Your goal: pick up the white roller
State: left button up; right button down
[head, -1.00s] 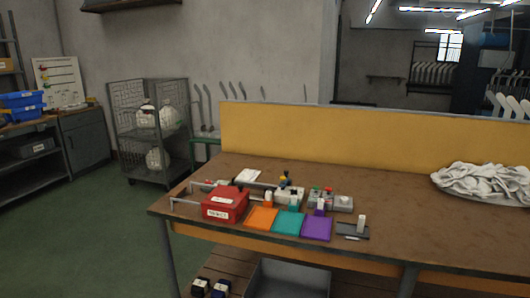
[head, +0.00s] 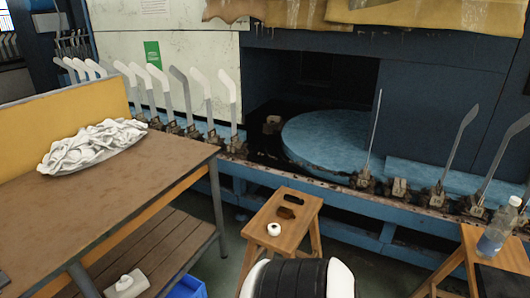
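A small white round piece with a dark centre (head: 274,229), which looks like the white roller, sits on top of a wooden step stool (head: 288,208). It lies near the front left edge of the stool's top, in front of the handle slot. It is small in this view, so its exact shape is hard to tell. Neither of my grippers shows in the head view, and nothing is seen touching the white piece.
The workbench (head: 110,190) with a pile of white socks (head: 92,148) is at left. A blue machine with a round table (head: 328,138) and several upright boards stands behind the stool. A clear bottle (head: 494,232) stands on another wooden stool at right. A blue bin (head: 188,288) is below.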

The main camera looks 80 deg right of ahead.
aim_at(274, 230)
jog(key=z, duration=2.5)
jog(key=u, duration=0.25)
jog(key=i+l+u, duration=0.25)
jog(key=u, duration=0.2)
jog(key=i+l+u, duration=0.15)
jog(key=l+u, duration=0.35)
jog(key=i+j, duration=0.05)
jog(key=j, duration=0.05)
